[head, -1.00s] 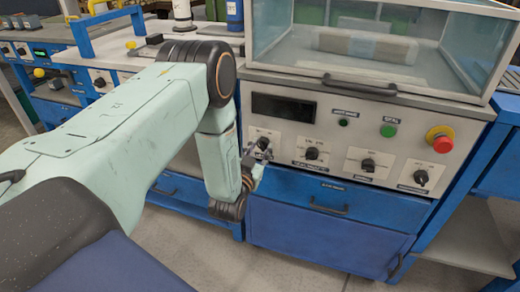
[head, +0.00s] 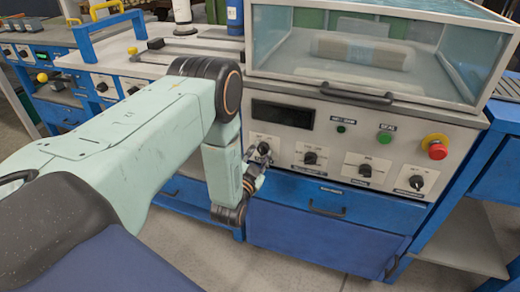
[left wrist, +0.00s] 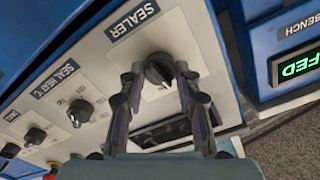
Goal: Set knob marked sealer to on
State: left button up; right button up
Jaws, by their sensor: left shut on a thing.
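The sealer knob (left wrist: 158,70) is a black rotary knob on the pale control panel, under a dark label reading SEALER (left wrist: 132,20) in the left wrist view. My left gripper (left wrist: 159,79) has its two fingers on either side of this knob and is shut on it. In the head view the sealer knob (head: 264,148) is the leftmost on the panel, with my left gripper (head: 259,160) at it. The fingers partly hide the knob, and I cannot tell its exact setting. My right gripper is in neither view.
The panel also has a SEAL HEAT knob (left wrist: 80,112), more black knobs, a green button (head: 384,137) and a red stop button (head: 436,146). A clear-walled chamber (head: 365,60) stands above. Blue drawers (head: 330,197) lie below.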

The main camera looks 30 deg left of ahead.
pick_arm(q)
jog(key=m+p, duration=0.2)
jog(key=m, duration=0.2)
jog(key=shift+m, duration=0.3)
jog(key=shift+m+p, duration=0.9)
jog(key=shift+m, duration=0.6)
jog(key=o, duration=1.2)
jog(key=shift+c, duration=0.2)
jog(key=v, duration=1.2)
jog(key=shift+f, duration=0.1)
